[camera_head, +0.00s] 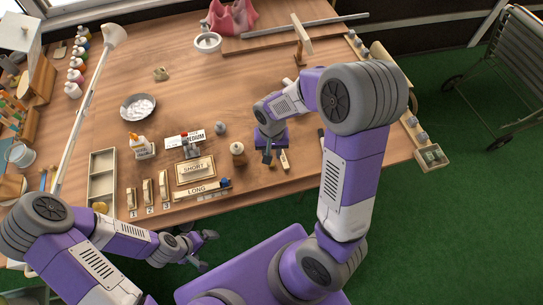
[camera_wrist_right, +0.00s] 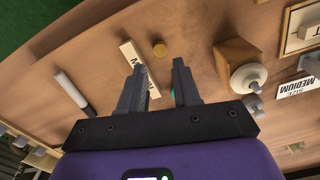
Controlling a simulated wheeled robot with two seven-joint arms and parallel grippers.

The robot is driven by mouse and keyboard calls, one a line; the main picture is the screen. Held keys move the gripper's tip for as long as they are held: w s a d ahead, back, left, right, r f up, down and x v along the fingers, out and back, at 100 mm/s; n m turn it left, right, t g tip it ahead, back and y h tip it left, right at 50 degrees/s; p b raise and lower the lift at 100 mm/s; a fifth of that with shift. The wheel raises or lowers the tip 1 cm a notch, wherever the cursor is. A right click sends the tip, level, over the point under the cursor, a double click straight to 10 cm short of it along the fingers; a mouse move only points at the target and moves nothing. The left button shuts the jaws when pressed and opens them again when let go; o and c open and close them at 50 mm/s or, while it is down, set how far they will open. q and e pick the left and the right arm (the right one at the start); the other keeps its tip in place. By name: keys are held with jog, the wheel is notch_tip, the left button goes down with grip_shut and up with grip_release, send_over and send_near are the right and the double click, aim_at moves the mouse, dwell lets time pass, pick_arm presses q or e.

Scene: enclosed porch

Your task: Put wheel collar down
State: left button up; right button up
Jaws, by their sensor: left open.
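A pale lettered strip (camera_wrist_right: 139,68) lies partly behind the fingers. My left gripper (camera_head: 207,249) is open and empty at the table's front edge.
SHORT (camera_head: 195,169), LONG (camera_head: 198,189) and MEDIUM (camera_head: 187,138) labelled pieces stand left of my right gripper. A marker (camera_wrist_right: 72,93) lies near the strip. A divided tray (camera_head: 102,161), glue bottle (camera_head: 142,147) and bowl (camera_head: 138,107) are farther left. The table's back middle is mostly clear.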

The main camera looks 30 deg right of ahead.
notch_tip(320, 180, up, 6)
jog(key=shift+f+p, duration=0.25)
jog(key=shift+p, duration=0.3)
